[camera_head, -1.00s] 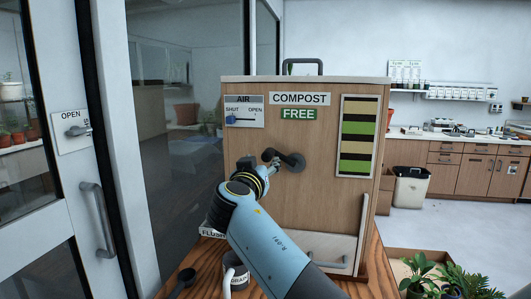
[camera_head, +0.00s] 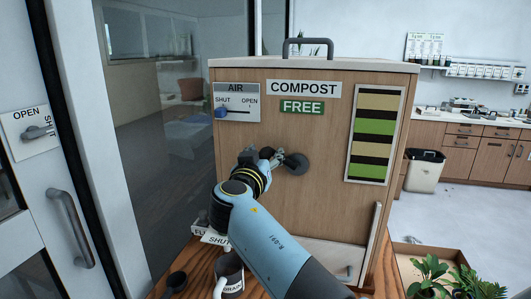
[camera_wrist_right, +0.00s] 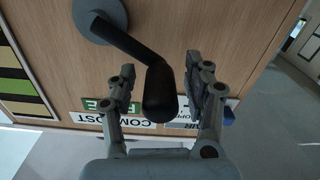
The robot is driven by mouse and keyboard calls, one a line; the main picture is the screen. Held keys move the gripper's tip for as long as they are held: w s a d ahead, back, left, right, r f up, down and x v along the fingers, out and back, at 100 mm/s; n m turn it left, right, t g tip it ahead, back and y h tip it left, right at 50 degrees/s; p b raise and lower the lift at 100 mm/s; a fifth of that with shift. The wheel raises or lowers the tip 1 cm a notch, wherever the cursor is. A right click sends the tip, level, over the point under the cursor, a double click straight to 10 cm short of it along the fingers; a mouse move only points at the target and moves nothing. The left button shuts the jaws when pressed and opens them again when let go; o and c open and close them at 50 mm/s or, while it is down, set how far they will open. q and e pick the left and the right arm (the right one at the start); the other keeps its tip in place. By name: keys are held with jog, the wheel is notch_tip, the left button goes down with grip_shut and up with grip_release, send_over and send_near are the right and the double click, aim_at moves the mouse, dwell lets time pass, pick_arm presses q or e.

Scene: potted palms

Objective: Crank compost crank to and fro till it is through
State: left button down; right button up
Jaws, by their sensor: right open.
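The wooden compost box (camera_head: 320,215) stands on a wooden surface, with COMPOST and FREE signs on its front. Its dark crank (camera_head: 294,163) has a round hub, and its arm points left in the head view. My right gripper (camera_head: 262,158) is at the crank's handle end, partly hidden by my wrist. In the right wrist view, the open fingers (camera_wrist_right: 160,66) stand either side of the black crank handle (camera_wrist_right: 159,95), with gaps visible on both sides. My left gripper is out of view.
The air slider (camera_head: 221,112) sits at SHUT. A striped panel (camera_head: 375,135) is right of the signs. A glass door is at left, potted plants (camera_head: 430,270) at lower right.

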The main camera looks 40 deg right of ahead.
jog(key=shift+c, duration=1.1)
grip_shut()
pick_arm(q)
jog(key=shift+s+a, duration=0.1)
